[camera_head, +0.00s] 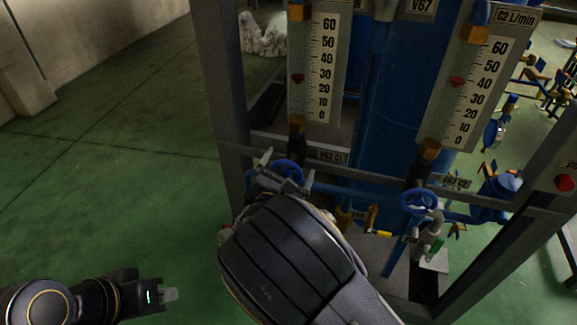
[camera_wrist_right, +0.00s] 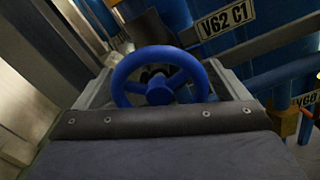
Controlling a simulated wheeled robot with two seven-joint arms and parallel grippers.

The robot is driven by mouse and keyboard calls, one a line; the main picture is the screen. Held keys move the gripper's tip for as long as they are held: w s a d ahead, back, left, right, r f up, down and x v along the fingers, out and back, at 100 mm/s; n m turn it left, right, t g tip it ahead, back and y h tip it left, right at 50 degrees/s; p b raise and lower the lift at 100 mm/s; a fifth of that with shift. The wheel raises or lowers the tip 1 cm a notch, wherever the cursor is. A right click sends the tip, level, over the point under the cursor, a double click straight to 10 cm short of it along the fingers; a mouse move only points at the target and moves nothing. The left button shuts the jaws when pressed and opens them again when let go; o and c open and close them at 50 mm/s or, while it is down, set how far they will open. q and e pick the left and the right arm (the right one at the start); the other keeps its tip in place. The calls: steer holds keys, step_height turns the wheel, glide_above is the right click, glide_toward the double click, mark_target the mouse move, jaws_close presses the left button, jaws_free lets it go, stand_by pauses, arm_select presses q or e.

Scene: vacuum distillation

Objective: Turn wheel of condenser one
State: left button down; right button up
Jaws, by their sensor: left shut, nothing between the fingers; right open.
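The blue wheel of condenser one (camera_head: 287,164) is on a pipe beside the label V62 C1 (camera_head: 326,156). In the right wrist view the wheel (camera_wrist_right: 160,91) is upright in the middle, with its spokes and hub facing the camera. My right gripper (camera_head: 285,176) is at this wheel and open, one finger on each side of its rim. I cannot tell whether the fingers touch the rim. My right wrist hides part of the pipe below. My left gripper (camera_head: 170,294) is shut and empty, low at the left, away from the frame.
A second blue wheel (camera_head: 419,202) is to the right, by the V63 C2 label. Two flow scales (camera_head: 322,70) (camera_head: 470,90) stand above the wheels. Grey frame posts (camera_head: 222,90) and a crossbar flank the wheels. The green floor at the left is clear.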

steer(key=c, duration=1)
steer(key=shift+r+n+p, duration=0.1)
steer(key=shift+n+p, duration=0.35)
steer(key=shift+n, duration=0.75)
steer(key=o, duration=1)
